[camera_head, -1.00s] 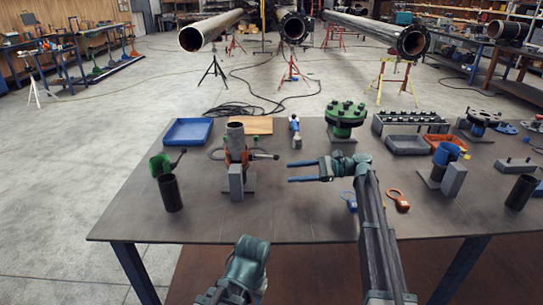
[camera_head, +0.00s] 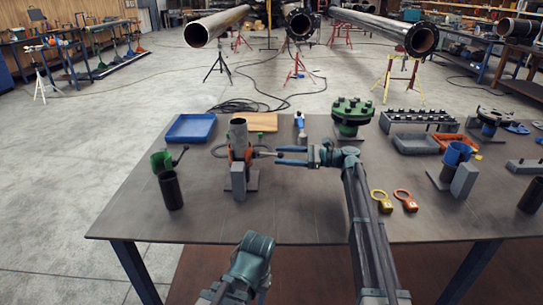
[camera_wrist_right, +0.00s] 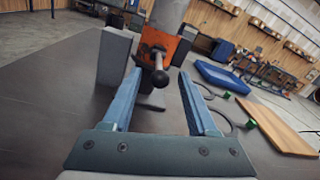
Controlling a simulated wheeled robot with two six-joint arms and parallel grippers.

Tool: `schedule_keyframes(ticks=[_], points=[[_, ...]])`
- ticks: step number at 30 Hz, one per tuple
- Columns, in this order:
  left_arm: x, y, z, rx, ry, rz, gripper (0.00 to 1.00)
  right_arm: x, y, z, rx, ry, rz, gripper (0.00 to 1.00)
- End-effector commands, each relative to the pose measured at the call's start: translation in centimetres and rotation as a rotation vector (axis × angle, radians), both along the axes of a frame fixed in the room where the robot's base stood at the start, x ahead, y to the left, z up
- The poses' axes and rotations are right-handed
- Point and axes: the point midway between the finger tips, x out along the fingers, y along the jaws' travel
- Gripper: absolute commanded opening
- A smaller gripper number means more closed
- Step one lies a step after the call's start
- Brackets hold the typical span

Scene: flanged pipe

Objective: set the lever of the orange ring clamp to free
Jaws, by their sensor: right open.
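The orange ring clamp (camera_head: 248,154) sits around an upright grey pipe (camera_head: 238,132) on the table's left half. Its lever (camera_head: 263,153) sticks out to the right, towards my right gripper (camera_head: 278,155). In the right wrist view the orange clamp (camera_wrist_right: 168,44) is straight ahead, and the lever's round end (camera_wrist_right: 160,77) shows between the two blue fingers of my right gripper (camera_wrist_right: 158,88). The fingers are open, with a gap on both sides of the lever; I cannot tell whether either touches it. My left gripper does not show; only a teal part of my left arm is at the bottom.
A grey block (camera_head: 239,182) stands just in front of the clamp. A dark cylinder (camera_head: 171,190) and a green clamp (camera_head: 161,162) are to its left, a blue tray (camera_head: 190,128) and wooden board (camera_head: 253,122) behind. A green flange (camera_head: 350,114) stands behind my right arm.

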Motion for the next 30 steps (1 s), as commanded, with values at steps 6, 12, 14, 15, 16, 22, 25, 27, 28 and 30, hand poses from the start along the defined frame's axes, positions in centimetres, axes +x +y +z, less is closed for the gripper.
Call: schedule_keyframes(ticks=[6,12,14,15,16,22,25,27,28,30], points=[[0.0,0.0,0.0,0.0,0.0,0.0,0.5,0.2,3.0,0.0,0.0,0.0,0.0,0.59],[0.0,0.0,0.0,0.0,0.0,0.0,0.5,0.3,4.2,0.0,0.0,0.0,0.0,0.59],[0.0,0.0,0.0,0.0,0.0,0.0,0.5,0.3,4.3,0.0,0.0,0.0,0.0,0.59],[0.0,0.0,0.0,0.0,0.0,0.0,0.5,0.3,4.3,0.0,0.0,0.0,0.0,0.59],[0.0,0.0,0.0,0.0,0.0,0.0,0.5,0.3,4.3,0.0,0.0,0.0,0.0,0.59],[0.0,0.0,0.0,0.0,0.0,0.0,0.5,0.3,4.3,0.0,0.0,0.0,-0.001,0.53],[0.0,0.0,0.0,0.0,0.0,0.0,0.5,0.3,4.2,0.0,0.0,0.0,-0.001,0.35],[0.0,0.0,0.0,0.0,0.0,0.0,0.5,0.3,4.2,0.0,0.0,0.0,-0.001,0.23],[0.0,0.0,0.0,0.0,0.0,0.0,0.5,0.3,4.2,0.0,0.0,0.0,-0.001,0.17],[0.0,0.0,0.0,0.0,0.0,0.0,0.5,0.3,4.2,0.0,0.0,0.0,-0.001,0.05]])
